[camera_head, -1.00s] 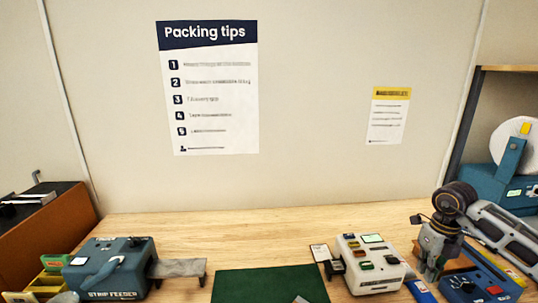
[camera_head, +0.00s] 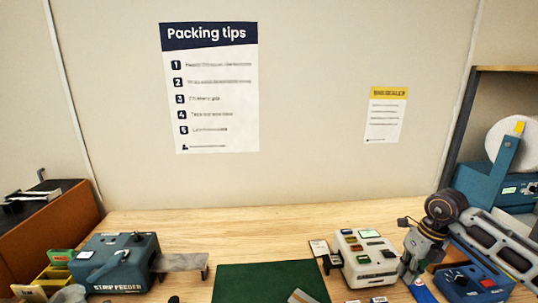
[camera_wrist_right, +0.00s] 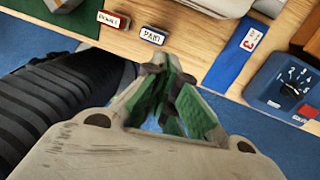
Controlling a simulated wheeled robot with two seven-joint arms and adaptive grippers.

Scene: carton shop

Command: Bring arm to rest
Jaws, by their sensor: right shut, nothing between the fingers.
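My right gripper (camera_head: 411,279) hangs fingers down at the right side of the bench, between the white button box and the blue control box. In the right wrist view its green-padded fingers (camera_wrist_right: 165,85) are closed together with nothing between them. My right arm comes in from the right edge. My left gripper cannot be made out in these views.
A white button box (camera_head: 366,264) stands left of the right gripper, a blue control box (camera_head: 470,284) right of it. A green mat (camera_head: 270,283) lies front centre. A blue strip feeder (camera_head: 115,265) stands left. Small labelled blocks (camera_wrist_right: 153,35) lie near the front edge.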

